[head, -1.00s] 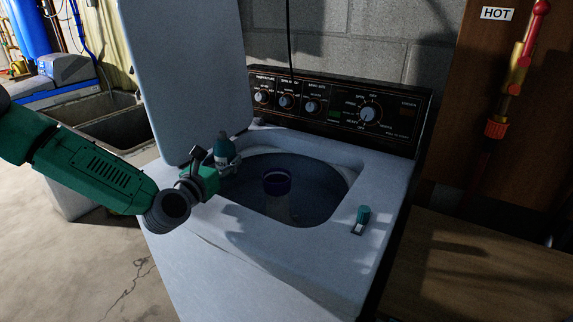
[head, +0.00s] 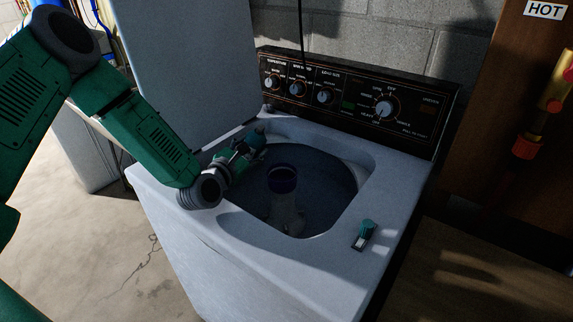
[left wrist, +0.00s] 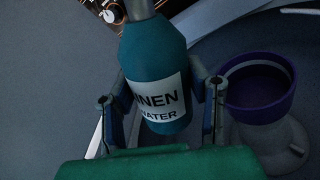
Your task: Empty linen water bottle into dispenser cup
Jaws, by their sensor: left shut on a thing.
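The linen water bottle (left wrist: 150,70) is teal with a white label. In the left wrist view it stands between the two fingers of my left gripper (left wrist: 160,105), which is shut on it. In the head view my left gripper (head: 236,155) is over the left rim of the washer's tub opening, and the bottle (head: 257,141) is partly hidden behind it. The dispenser cup (head: 282,179), with a dark purple rim, tops the agitator in the tub. It also shows in the left wrist view (left wrist: 258,92), to the right of the bottle and apart from it. My right gripper is out of view.
The white washer (head: 230,240) has its lid (head: 190,60) raised at the left of the opening. A control panel (head: 350,95) runs along the back. A small teal-capped object (head: 365,234) lies on the washer's right front top.

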